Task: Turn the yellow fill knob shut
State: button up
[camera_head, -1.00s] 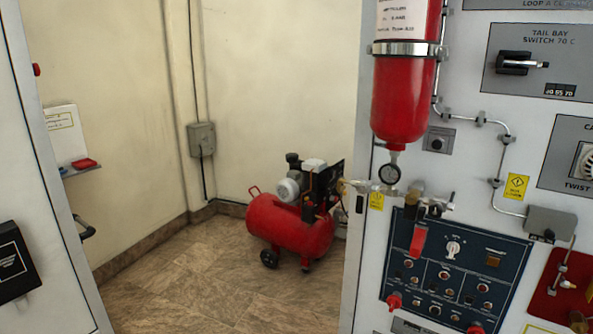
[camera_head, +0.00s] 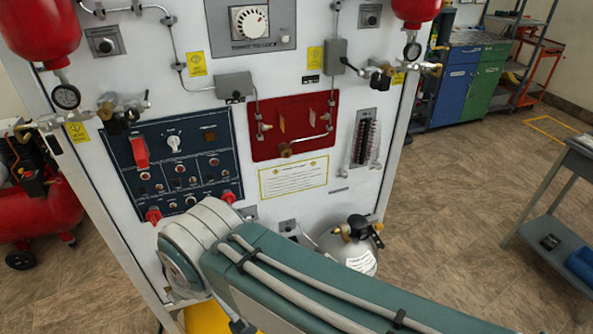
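I cannot single out a clearly yellow fill knob in this view. A small brass-coloured knob (camera_head: 286,152) sits at the lower edge of the red panel (camera_head: 262,143), near the middle of the white wall panel. A silver cylinder (camera_head: 357,262) stands low at the panel's right, with a black and brass valve (camera_head: 357,228) on top. A yellow surface (camera_head: 208,319) shows at the bottom, partly behind my arm; I cannot tell what it is. My teal and grey arm crosses the lower middle and hides part of the panel's base. My gripper is out of view.
A dark blue switch panel (camera_head: 180,160) with red knobs is at the left. A red compressor (camera_head: 40,222) stands at the far left. A grey cart (camera_head: 566,205) is at the right, with blue and green cabinets (camera_head: 468,80) behind. The floor between is clear.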

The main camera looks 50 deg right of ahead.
aim_at(379, 226)
jog(key=z, duration=2.55)
jog(key=k+j, duration=0.1)
jog(key=z, duration=0.05)
